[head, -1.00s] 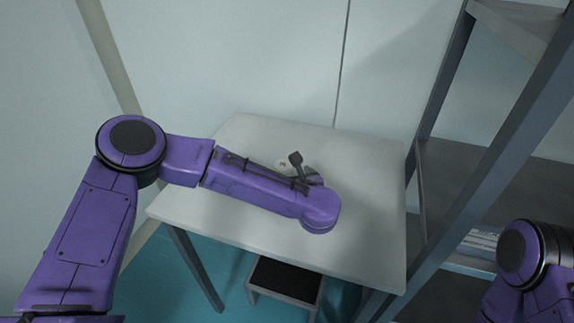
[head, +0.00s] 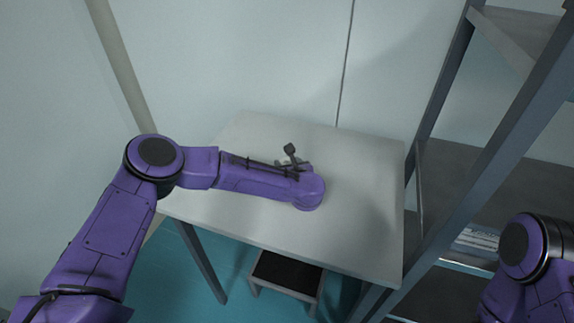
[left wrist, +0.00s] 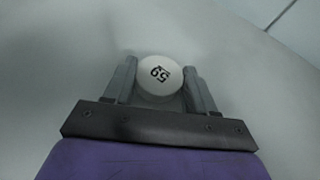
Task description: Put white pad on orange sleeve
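A white round pad (left wrist: 160,72) with black marks like digits on its face shows in the left wrist view. It lies between the two grey fingers of my left gripper (left wrist: 160,64), which stand apart on either side of it, very near its edges. In the head view my left gripper (head: 284,163) is over the table, mostly hidden behind my purple forearm. No orange sleeve is visible in any view. My right gripper is out of view; only part of that arm shows at the right edge.
The pale table (head: 360,220) is otherwise clear on its visible top. A grey metal rack (head: 470,165) stands at its right side. A low stool with a dark top (head: 288,274) stands under the front edge. A pale wall (head: 240,60) is behind.

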